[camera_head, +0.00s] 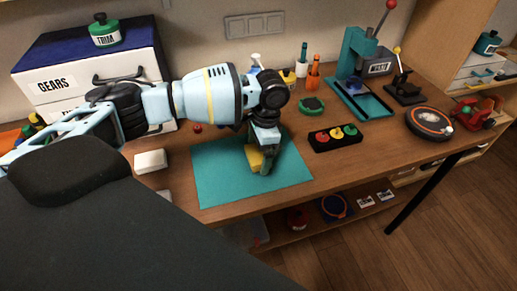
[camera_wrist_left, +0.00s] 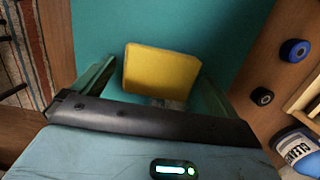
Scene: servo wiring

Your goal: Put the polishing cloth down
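The yellow polishing cloth (camera_head: 255,159) is a small thick pad low over the teal mat (camera_head: 219,180). My left gripper (camera_head: 265,165) points down at the mat with the cloth between its green fingers. In the left wrist view the cloth (camera_wrist_left: 160,72) fills the space between the fingertips of the left gripper (camera_wrist_left: 160,78), which appear to press on its two side edges. Whether its lower edge touches the mat is hard to tell. My right gripper is in neither view.
A black tray with coloured round pieces (camera_head: 335,138) lies right of the mat, and a white block (camera_head: 150,161) lies left. A green press (camera_head: 358,75) and a round turntable (camera_head: 429,123) stand farther right. A cleaner bottle (camera_wrist_left: 300,152) shows in the wrist view. Much of the mat is bare.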

